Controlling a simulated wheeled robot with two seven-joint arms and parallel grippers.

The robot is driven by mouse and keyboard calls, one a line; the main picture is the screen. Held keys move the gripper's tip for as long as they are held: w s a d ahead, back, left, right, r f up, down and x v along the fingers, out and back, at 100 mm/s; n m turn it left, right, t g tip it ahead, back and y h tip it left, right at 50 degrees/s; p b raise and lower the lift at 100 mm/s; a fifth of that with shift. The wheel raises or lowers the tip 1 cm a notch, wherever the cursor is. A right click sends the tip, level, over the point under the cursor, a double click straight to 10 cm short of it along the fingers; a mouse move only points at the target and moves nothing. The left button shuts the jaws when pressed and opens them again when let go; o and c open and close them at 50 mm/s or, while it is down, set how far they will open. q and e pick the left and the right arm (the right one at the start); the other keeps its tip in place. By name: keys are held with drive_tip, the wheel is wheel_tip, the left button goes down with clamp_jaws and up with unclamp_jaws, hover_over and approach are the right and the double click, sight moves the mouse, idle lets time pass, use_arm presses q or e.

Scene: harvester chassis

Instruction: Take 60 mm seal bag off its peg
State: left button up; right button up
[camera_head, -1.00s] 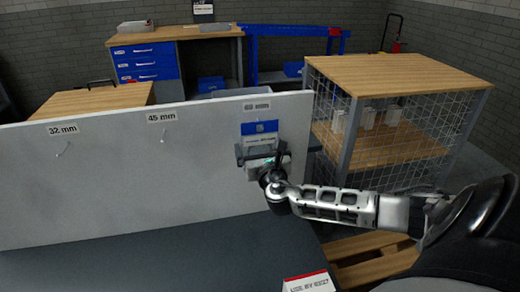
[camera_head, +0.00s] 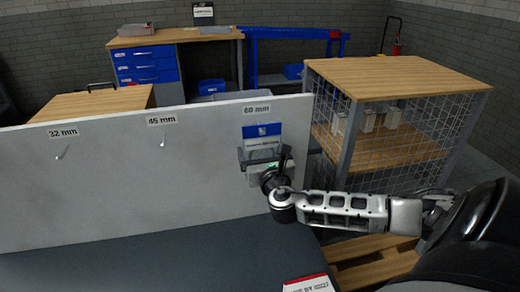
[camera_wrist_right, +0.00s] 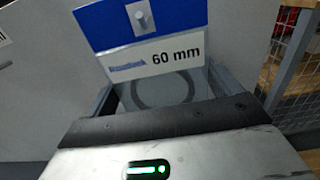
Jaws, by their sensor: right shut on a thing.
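The 60 mm seal bag (camera_head: 262,132) has a blue and white header and hangs at the right end of the pale board, under the "60 mm" tag (camera_head: 256,109). In the right wrist view the bag (camera_wrist_right: 125,62) reads "60 mm", and a ring shows dimly in its clear part. A short metal peg (camera_wrist_right: 141,19) sticks out through the blue header. My right gripper (camera_head: 263,158) is shut on the bag below its header; its fingers also show in the wrist view (camera_wrist_right: 162,95). My left gripper is not in view.
The board (camera_head: 130,190) also carries bare pegs under the "32 mm" and "45 mm" tags. A dark grey surface (camera_head: 170,265) lies in front, with a red and white box (camera_head: 307,285) at its edge. A mesh-sided wooden shelf unit (camera_head: 400,75) stands to the right.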

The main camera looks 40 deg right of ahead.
drive_tip(key=p+v, duration=0.2)
drive_tip(key=v, duration=2.1)
drive_tip(key=shift+s, duration=0.25)
idle(0.4)
